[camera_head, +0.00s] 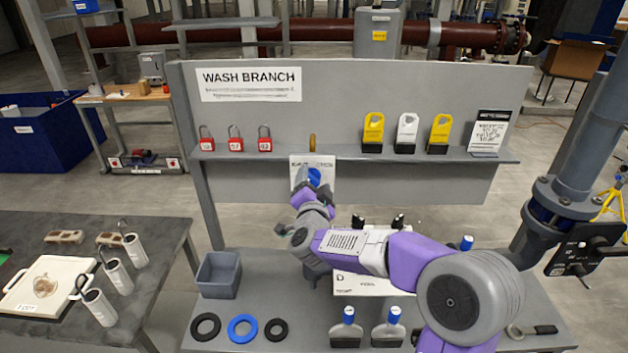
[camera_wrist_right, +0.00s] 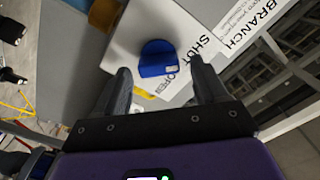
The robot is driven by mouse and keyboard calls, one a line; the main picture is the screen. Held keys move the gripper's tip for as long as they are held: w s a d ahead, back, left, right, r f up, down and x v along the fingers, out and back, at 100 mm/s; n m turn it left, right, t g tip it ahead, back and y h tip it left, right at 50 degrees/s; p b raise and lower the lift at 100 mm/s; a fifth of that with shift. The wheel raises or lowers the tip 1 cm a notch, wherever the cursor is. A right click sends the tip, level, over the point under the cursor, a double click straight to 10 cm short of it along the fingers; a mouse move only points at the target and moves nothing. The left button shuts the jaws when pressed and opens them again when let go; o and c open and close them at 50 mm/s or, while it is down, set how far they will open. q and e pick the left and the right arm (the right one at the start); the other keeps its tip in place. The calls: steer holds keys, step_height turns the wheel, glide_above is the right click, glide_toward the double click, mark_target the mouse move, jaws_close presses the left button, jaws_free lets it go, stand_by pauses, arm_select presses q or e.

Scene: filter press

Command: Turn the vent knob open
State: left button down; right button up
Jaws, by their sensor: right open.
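The blue vent knob (camera_head: 314,176) sits on a white plate (camera_head: 326,163) on the grey panel, below the shelf. My left gripper is out of view.
Above the plate is a shelf (camera_head: 355,156) with red padlocks (camera_head: 236,142), a brass piece (camera_head: 312,142) and yellow and white tags (camera_head: 406,130). The bench below holds a grey bin (camera_head: 218,275), rings (camera_head: 243,328) and blue-topped items (camera_head: 347,325). A pipe post (camera_head: 560,190) stands at right.

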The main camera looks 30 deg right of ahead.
steer(key=shift+w+d, duration=0.15)
steer(key=shift+w, duration=0.15)
